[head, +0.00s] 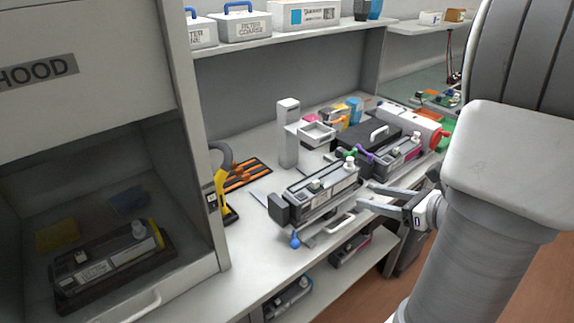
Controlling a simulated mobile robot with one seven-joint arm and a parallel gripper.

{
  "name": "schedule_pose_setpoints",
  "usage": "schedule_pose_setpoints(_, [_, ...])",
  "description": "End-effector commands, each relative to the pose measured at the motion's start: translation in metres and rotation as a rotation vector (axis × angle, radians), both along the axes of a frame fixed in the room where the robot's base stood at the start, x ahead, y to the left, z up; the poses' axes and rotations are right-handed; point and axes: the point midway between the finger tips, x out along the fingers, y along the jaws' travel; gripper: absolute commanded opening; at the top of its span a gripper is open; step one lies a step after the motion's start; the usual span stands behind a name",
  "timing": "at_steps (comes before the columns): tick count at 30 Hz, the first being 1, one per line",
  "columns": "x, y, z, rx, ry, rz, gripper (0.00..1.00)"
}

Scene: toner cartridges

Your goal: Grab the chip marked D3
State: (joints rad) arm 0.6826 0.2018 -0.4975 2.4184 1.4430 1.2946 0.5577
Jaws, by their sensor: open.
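I cannot make out a chip marked D3; labels here are too small to read. A dark toner cartridge (318,189) lies on the bench in the middle, with a small green part and a white cap on top. Another cartridge (398,158) lies behind it to the right, and a third (106,263) is inside the hood at left. My gripper (364,196) is open at the right end of the middle cartridge, its two fingers pointing left. I see nothing between the fingers, and I cannot tell whether they touch the cartridge.
A white post (288,133) with a small tray (317,133) stands behind the middle cartridge. A yellow-handled tool (222,190) and a dark mat with orange strips (248,177) lie left. The hood wall (198,150) bounds the bench. More cartridges sit on the lower shelf (322,277).

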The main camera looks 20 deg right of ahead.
Motion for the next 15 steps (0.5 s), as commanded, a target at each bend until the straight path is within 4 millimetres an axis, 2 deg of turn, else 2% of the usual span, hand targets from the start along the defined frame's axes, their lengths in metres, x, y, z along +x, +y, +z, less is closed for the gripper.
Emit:
schedule_pose_setpoints(5, [0.019, 0.004, -0.012, 0.016, 0.001, -0.017, 0.6])
schedule_pose_setpoints(15, [0.083, 0.028, -0.039, 0.013, 0.002, -0.014, 0.6])
